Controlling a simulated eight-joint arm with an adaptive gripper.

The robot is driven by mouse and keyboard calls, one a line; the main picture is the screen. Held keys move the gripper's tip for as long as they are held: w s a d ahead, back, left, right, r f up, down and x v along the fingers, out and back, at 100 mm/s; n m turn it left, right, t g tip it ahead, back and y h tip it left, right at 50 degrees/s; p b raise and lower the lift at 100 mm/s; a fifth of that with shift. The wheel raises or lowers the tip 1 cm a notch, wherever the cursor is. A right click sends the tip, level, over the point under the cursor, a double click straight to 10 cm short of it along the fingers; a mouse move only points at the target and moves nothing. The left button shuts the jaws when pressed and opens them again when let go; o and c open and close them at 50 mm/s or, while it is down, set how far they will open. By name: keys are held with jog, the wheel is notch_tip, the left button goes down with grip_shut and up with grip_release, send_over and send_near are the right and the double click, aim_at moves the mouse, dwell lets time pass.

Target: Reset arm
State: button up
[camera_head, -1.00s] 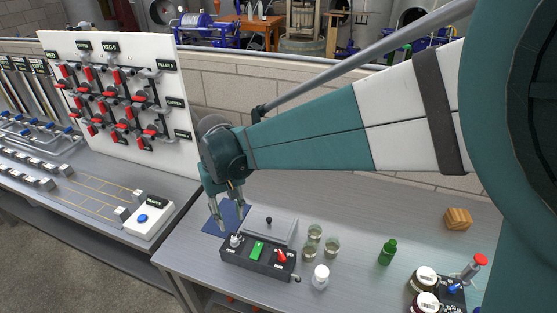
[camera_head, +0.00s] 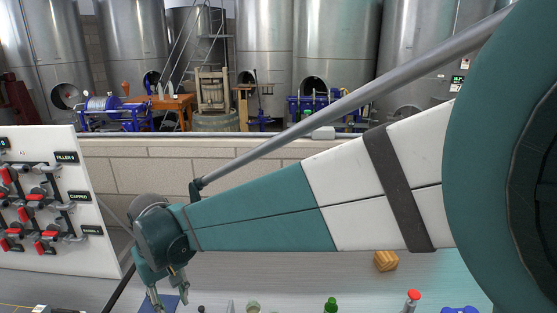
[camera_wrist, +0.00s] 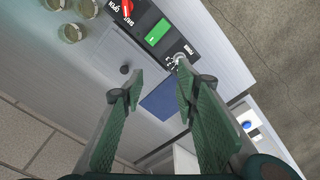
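My gripper (camera_head: 167,302) hangs at the end of my teal and white arm at the lower left of the head view, above the grey bench. In the wrist view my gripper (camera_wrist: 157,82) shows two green-padded fingers spread apart with nothing between them.
Several glass jars (camera_wrist: 72,33) stand on the bench. In the head view, a wooden block (camera_head: 386,260) and a green bottle (camera_head: 331,304) show. A white valve board (camera_head: 75,258) stands at left. A brick wall (camera_head: 250,160) runs behind, with steel tanks (camera_head: 265,50) beyond.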

jog(key=w+d+r+m+t, duration=0.1)
jog(key=d+r, duration=0.2)
jog(key=d, duration=0.6)
jog(key=w+d+r+m+t+y, duration=0.1)
jog(key=d+r+m, duration=0.15)
jog(key=d, duration=0.65)
jog(key=d+r+t, duration=0.1)
jog(key=d+r, duration=0.2)
jog(key=d, duration=0.6)
jog(key=s+d+m+t, duration=0.2)
jog(key=s+d, duration=0.3)
jog(key=d, duration=0.7)
jog(key=s+d+f+m+t+h, duration=0.1)
jog(key=s+d+m, duration=0.2)
jog(key=d, duration=0.9)
jog(key=shift+s+d+t, duration=0.25)
jog(key=shift+s+t, duration=0.15)
jog(key=shift+s, duration=0.6)
jog(key=shift+f, duration=0.15)
notch_tip(320, 180, down, 14)
jog(key=b, duration=1.4)
jog(key=shift+c, duration=0.3)
